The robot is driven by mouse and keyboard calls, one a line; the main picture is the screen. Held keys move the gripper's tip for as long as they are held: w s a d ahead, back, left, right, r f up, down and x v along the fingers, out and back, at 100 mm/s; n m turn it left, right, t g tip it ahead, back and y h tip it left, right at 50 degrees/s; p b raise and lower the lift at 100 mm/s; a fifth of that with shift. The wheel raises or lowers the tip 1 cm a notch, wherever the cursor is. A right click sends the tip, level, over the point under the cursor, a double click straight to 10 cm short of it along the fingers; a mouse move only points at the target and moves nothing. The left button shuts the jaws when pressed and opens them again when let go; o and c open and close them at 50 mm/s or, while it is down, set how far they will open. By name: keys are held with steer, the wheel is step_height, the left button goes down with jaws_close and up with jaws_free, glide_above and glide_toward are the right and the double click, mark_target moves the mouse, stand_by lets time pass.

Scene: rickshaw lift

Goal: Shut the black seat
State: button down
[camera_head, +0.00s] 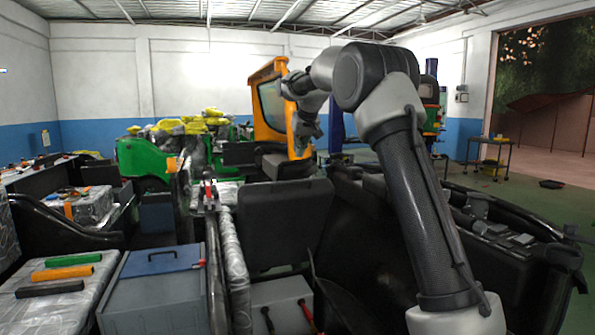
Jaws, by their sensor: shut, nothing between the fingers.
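The black seat (278,225) stands raised, close to upright, in the middle of the view inside the dark rickshaw body. Its broad flat face is turned toward the camera, above an open grey compartment. My gripper (300,150) hangs from the arm above and beyond the seat's upper edge, in front of the orange cab frame. It is shut and empty. In the picture it is apart from the seat, with a gap between fingertips and top edge; the depth between them is hard to tell.
A grey compartment (283,302) below the seat holds tools with red and dark handles. A plastic-wrapped rail (234,262) runs along its left. A grey toolbox (158,300) and a wrapped bench (62,305) with coloured handles stand left. An orange cab (268,100) stands behind.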

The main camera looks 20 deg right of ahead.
glide_above(297, 188)
steer(key=w, duration=0.4)
step_height(297, 188, down, 8)
steer(key=shift+f, duration=0.25)
steer(key=s, duration=0.2)
steer(key=shift+s, duration=0.4)
steer(key=shift+s+f, duration=0.35)
steer(key=shift+s, duration=0.25)
steer(key=shift+s+f, duration=0.1)
